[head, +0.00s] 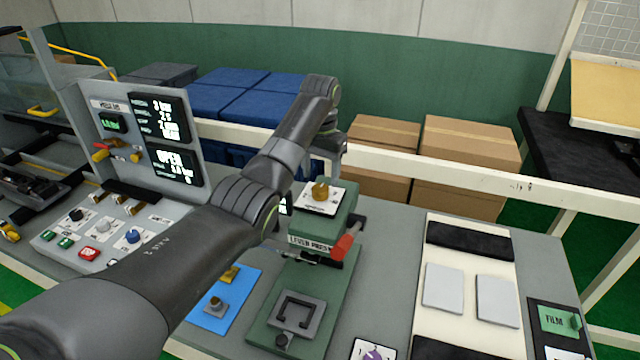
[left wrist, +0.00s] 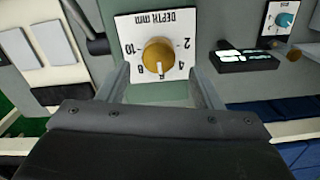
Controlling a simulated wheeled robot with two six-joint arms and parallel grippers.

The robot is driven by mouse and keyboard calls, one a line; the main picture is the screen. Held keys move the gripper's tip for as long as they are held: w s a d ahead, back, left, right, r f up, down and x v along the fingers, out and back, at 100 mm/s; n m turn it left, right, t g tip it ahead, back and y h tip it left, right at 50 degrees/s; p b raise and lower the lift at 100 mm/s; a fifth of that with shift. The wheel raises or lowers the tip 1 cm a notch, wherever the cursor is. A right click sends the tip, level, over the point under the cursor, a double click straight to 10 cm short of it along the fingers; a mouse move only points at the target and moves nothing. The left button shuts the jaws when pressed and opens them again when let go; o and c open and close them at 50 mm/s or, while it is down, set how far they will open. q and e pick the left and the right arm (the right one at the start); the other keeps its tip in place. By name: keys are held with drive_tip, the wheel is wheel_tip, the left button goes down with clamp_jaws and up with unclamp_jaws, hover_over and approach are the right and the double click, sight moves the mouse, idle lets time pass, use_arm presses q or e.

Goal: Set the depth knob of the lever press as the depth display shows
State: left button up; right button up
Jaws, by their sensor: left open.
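The lever press (head: 312,240) is a green machine with a red-handled lever. Its brass depth knob (head: 320,191) sits on a white dial plate on top. In the left wrist view the knob (left wrist: 158,54) shows upside down, with marks from 2 to 10; its white pointer line appears to be near the 6. A black display (left wrist: 244,60) with lit characters stands beside the press; I cannot read it surely. In the head view my arm mostly hides it. My left gripper (left wrist: 160,80) is open, its fingers either side of the dial plate, apart from the knob. My right gripper is not in view.
A control panel with lit screens (head: 165,118) and buttons stands left. A blue plate (head: 235,285) lies by the press. A cream board with grey pads (head: 443,288) is right of it. A white rail (head: 430,168) and cardboard boxes (head: 465,150) are behind.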

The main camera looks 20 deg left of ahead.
sight(320, 188)
use_arm(q)
drive_tip(key=shift+s+f, duration=0.2)
drive_tip(key=shift+f, duration=0.4)
drive_tip(key=shift+s+f, duration=0.15)
drive_tip(key=shift+f, duration=0.45)
drive_tip(key=shift+w+f, duration=0.1)
drive_tip(key=shift+f, duration=0.6)
drive_tip(key=shift+w+f, duration=0.1)
drive_tip(key=shift+f, duration=0.05)
drive_tip(key=shift+c, duration=0.2)
drive_tip(key=c, duration=0.9)
drive_tip(key=shift+c, duration=0.2)
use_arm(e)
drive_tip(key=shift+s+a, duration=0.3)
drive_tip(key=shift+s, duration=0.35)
